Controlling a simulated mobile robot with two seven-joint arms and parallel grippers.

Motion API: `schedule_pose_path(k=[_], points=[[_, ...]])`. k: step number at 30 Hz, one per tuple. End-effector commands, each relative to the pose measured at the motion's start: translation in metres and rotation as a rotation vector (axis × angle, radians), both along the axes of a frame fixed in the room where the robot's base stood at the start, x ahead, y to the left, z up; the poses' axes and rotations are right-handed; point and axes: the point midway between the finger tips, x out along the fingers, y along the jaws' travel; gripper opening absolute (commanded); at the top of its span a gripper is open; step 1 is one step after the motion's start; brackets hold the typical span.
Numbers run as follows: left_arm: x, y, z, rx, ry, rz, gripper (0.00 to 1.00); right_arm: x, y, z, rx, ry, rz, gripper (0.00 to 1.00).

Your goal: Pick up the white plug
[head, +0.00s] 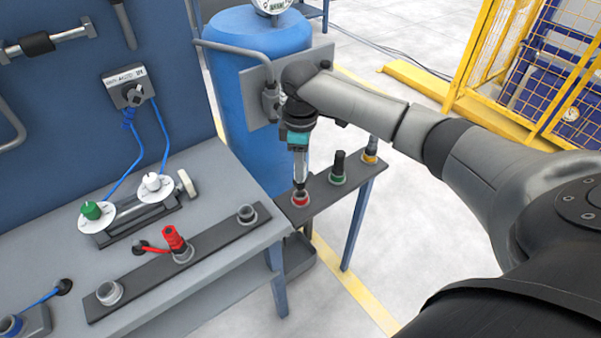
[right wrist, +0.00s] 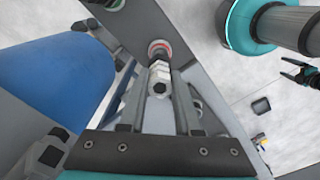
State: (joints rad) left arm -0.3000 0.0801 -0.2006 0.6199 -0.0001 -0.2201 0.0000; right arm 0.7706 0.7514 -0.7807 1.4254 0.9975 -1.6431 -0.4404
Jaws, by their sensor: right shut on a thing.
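My right gripper (head: 300,182) points straight down over the red-ringed socket (head: 300,199) at the near end of the narrow side shelf. In the right wrist view its two fingers are shut on the white plug (right wrist: 159,76), which has a ribbed body and a dark hexagonal end. The plug's far end is at the red-ringed socket (right wrist: 159,47); I cannot tell how deep it sits there. In the head view the fingers mostly hide the plug.
The side shelf also holds a green-ringed socket (head: 338,178) with a black plug and a yellow one (head: 370,157). A blue tank (head: 240,105) stands close behind. The grey bench (head: 215,170) carries a red plug (head: 174,239) and white and green knobs.

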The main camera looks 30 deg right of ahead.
Motion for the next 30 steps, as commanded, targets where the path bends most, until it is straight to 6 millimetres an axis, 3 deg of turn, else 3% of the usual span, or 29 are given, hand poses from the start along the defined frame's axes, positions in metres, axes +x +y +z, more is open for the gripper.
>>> schedule_pose_path(k=[1, 9, 15, 21, 30], points=[[0.000, 0.000, 0.006, 0.000, 0.000, 0.000, 0.88, 0.002, 0.000, 0.018, 0.000, -0.006, 0.000, 0.00], [0.000, 0.000, 0.022, 0.001, 0.000, 0.001, 0.88, 0.002, 0.000, 0.097, 0.001, -0.007, 0.000, 0.00], [0.000, 0.000, 0.030, 0.001, 0.000, 0.001, 0.88, 0.001, 0.000, 0.139, 0.000, -0.004, 0.000, 0.00], [0.000, 0.000, 0.032, 0.001, 0.000, 0.001, 0.88, 0.000, 0.000, 0.158, 0.000, -0.001, 0.000, 0.00], [0.000, 0.000, 0.033, 0.001, 0.000, 0.001, 0.88, 0.000, 0.000, 0.161, 0.001, -0.001, 0.000, 0.00]])
